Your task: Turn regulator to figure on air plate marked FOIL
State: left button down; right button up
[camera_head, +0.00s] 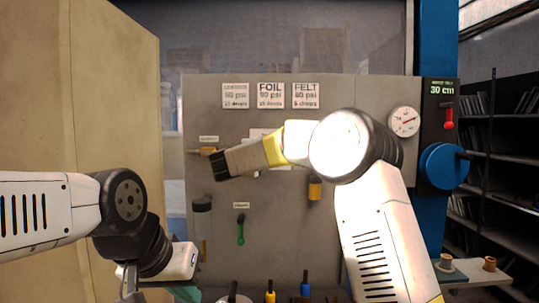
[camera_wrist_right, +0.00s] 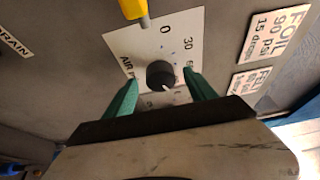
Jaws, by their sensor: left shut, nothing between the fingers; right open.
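The FOIL plate (camera_head: 270,95) reads 90 psi and hangs between two other plates on the grey panel. It also shows in the right wrist view (camera_wrist_right: 278,35). The regulator is a round black knob (camera_wrist_right: 160,73) with a white mark, on a white scale card (camera_wrist_right: 182,28) with figures such as 0 and 30. My right gripper (camera_wrist_right: 162,86) is open, its green fingers on either side of the knob; I cannot tell whether they touch it. In the head view my right arm hides the knob. My left gripper (camera_head: 184,293) is low at the left, shut and empty, partly cut off.
A round gauge (camera_head: 404,121) is at the panel's upper right. Beside it are a red lever (camera_head: 448,118) and a blue wheel (camera_head: 444,166). A green handle (camera_head: 240,230) and a yellow fitting (camera_head: 315,188) are on the panel. A tan wall (camera_head: 80,90) is at left.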

jog(key=shift+v, duration=1.95)
jog(key=s+d+r+n+t+y, duration=0.1)
jog(key=s+r+n+y, duration=0.7)
jog(key=n+y, duration=0.4)
jog(key=s+d+f+n+g+h, duration=0.1)
jog(key=s+d+f+n+g, duration=0.2)
jog(key=s+f, duration=0.6)
jog(key=s+d+f+n+g+h, duration=0.1)
jog(key=s+d+f+n+g, duration=0.3)
jog(key=s+d+f, duration=0.4)
jog(key=s+d+f+n+g, duration=0.4)
jog(key=s+f, duration=0.5)
jog(key=s, duration=0.7)
jog(key=shift+d+f+h, duration=0.35)
jog(key=shift+d+h, duration=0.05)
jog(key=shift+d, duration=0.35)
